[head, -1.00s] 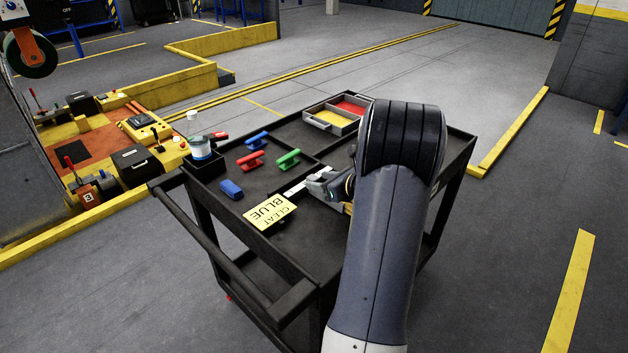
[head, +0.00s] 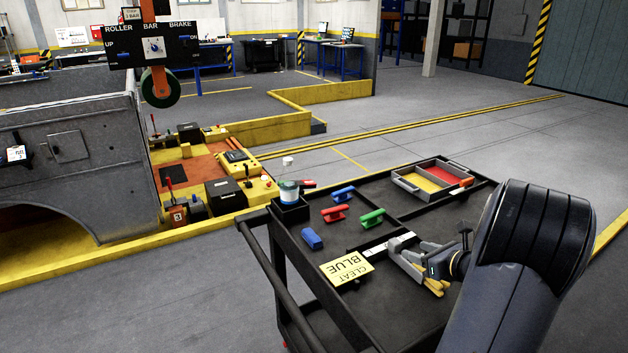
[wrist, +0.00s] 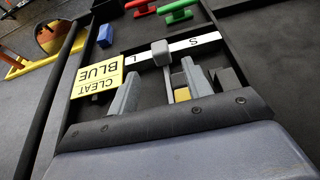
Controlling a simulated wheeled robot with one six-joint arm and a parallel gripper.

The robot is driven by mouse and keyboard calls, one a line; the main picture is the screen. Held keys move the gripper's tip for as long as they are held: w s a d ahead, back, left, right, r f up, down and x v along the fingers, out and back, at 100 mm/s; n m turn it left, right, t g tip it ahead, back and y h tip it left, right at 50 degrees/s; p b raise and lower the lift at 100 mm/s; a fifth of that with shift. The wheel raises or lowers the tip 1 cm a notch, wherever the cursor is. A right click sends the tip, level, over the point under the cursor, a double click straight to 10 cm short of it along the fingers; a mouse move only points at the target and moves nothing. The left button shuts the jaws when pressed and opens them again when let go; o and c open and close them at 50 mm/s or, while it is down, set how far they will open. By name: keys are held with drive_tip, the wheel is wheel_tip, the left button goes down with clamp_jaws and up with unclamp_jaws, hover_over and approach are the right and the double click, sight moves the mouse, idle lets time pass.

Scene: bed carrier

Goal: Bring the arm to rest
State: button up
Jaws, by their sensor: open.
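My gripper (head: 398,250) is open, low over the black cart top (head: 385,205), beside a white strip (head: 374,249). In the wrist view its two grey fingers (wrist: 160,72) stand apart. A small grey block (wrist: 160,52) lies on the strip, just beyond and between the fingertips. The strip shows the letters S and L (wrist: 195,41). A yellow part shows low between the fingers; I cannot tell what it belongs to. My arm reaches in from the lower right of the head view and hides the cart's right part.
On the cart are a yellow "CLEAT BLUE" card (head: 347,268), a blue block (head: 311,238), blue (head: 343,193), red (head: 335,213) and green (head: 372,217) cleats, a bottle (head: 289,192) and a divided tray (head: 432,180). A yellow-orange machine (head: 200,170) stands left.

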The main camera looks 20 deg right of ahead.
sight(396, 246)
drive_tip(key=x, duration=0.9)
drive_tip(key=shift+w+a+f, duration=0.15)
drive_tip(key=shift+w, duration=0.25)
drive_tip(key=shift+s+a, duration=0.15)
drive_tip(key=shift+a, duration=0.2)
drive_tip(key=shift+a, duration=0.1)
